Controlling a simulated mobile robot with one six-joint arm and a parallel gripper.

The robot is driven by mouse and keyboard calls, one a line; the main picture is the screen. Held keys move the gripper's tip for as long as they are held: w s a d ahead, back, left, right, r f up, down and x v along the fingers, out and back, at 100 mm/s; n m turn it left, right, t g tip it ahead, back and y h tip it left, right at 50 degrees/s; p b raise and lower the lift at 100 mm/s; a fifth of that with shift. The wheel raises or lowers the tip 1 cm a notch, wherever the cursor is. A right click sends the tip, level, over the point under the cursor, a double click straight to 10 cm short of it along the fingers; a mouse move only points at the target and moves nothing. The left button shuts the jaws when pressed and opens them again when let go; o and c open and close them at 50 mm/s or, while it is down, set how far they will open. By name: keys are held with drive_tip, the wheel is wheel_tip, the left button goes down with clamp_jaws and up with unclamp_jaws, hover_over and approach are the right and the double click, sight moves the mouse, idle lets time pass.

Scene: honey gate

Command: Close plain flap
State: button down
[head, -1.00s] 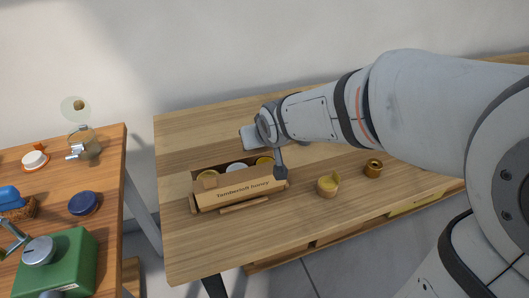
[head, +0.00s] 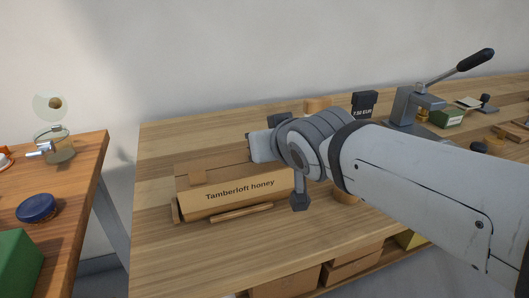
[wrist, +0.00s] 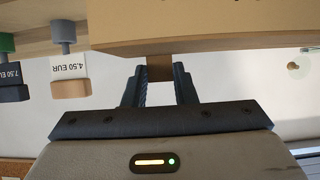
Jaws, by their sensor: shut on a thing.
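The cardboard honey box labelled "Tamberloft honey" (head: 238,190) stands on the wooden table, its lettered panel facing me. Above the lettering, a plain brown cardboard surface (head: 235,168) shows, and no jars are visible inside; I cannot tell how flat this flap lies. In the wrist view, my gripper (wrist: 160,88) is shut on a small brown tab (wrist: 160,68) beside a broad cardboard panel (wrist: 200,25). In the head view my arm reaches the box's right end and hides the fingertips.
A wooden strip (head: 240,213) lies before the box. A price tag (head: 364,103) and a lever press (head: 415,105) stand farther right. The left table holds a glass jar (head: 55,147) and a blue lid (head: 37,208). The table left of the box is clear.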

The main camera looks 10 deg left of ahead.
drive_tip(key=shift+r, duration=0.1)
drive_tip(key=c, duration=1.2)
unclamp_jaws()
drive_tip(key=shift+a, duration=0.15)
drive_tip(key=shift+o, duration=0.2)
wheel_tip(320, 180, up, 10)
drive_tip(key=p, duration=0.4)
